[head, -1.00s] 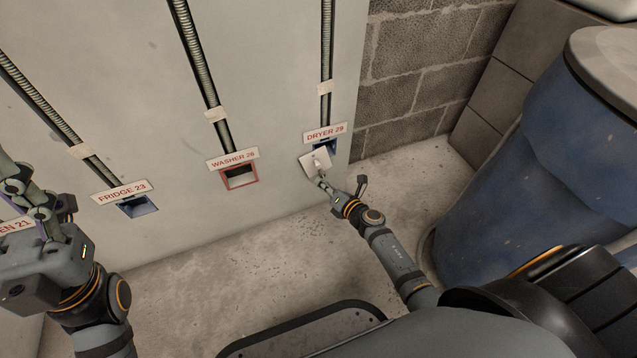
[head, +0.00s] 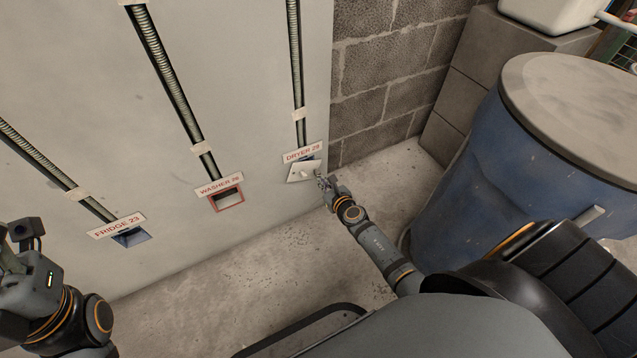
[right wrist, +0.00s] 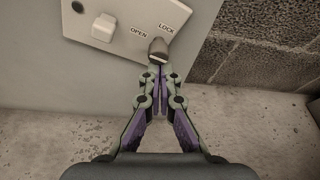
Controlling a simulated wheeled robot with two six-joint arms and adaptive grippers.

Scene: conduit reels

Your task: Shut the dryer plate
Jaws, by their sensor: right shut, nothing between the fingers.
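The dryer plate (head: 303,173) is a pale cover with a white switch, under the DRYER 29 label (head: 302,152). In the head view it looks tilted, with a little dark blue of its box showing along the top. In the right wrist view the plate (right wrist: 128,38) carries the words OPEN and LOCK and a grey latch (right wrist: 158,48). My right gripper (head: 324,183) is shut and empty at the plate's right edge; its fingertips (right wrist: 158,75) are just below the latch, contact unclear. My left gripper (head: 22,238) is at the far left, away from the plate.
An open red washer box (head: 240,204) and blue fridge box (head: 130,237) sit in the wall to the left, under conduits. A blue barrel (head: 470,185) stands to the right of my right arm. Bare concrete floor lies below the wall.

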